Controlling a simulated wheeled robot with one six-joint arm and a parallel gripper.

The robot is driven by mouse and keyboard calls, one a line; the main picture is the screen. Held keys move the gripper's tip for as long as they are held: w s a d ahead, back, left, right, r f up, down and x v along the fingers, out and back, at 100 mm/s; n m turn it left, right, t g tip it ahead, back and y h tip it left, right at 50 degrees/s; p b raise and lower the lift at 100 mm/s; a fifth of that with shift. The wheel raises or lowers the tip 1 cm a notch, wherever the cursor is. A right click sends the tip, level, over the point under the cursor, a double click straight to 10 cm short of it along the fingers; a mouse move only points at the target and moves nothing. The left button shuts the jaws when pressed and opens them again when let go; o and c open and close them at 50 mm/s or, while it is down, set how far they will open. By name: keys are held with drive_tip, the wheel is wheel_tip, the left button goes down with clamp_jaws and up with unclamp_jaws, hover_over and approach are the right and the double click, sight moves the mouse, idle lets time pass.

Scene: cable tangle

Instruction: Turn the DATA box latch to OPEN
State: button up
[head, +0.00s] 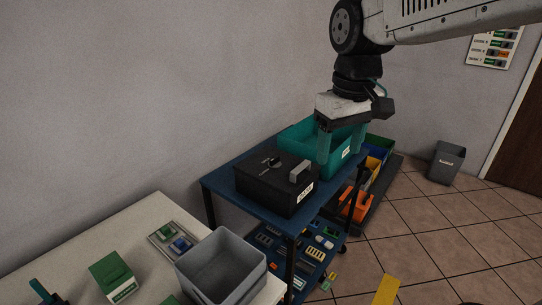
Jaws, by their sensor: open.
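The black DATA box (276,182) sits on a blue-topped table (222,186), with a white label on its front right side. A small dark latch knob (274,161) shows on its lid, with tiny pale marks beside it; I cannot read its setting. A grey handle-like block (299,172) stands on the lid's right edge. My gripper (341,158) points down with two teal fingers apart and nothing seen between them. In the picture it is to the right of the box and above it, in front of a teal bin. The gap between fingers and box is hard to judge.
The teal bin (300,133) stands behind the box on the same table. A lower shelf (262,252) holds several small parts. A white table (95,245) at the front left carries a grey bin (220,265) and green blocks. Tiled floor (430,225) lies open at the right.

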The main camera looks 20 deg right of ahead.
drive_tip(key=w+n, duration=0.1)
drive_tip(key=w, duration=0.9)
drive_tip(key=n, duration=0.4)
hover_over(275, 158)
drive_tip(key=shift+g, duration=0.4)
drive_tip(key=f, duration=1.3)
drive_tip(key=shift+s+f, duration=0.25)
drive_tip(key=shift+f, duration=0.1)
drive_tip(key=shift+w+f, duration=0.1)
drive_tip(key=shift+f, duration=0.3)
wheel_tip(275, 158, down, 7)
drive_tip(key=shift+f, duration=0.1)
drive_tip(key=c, duration=1)
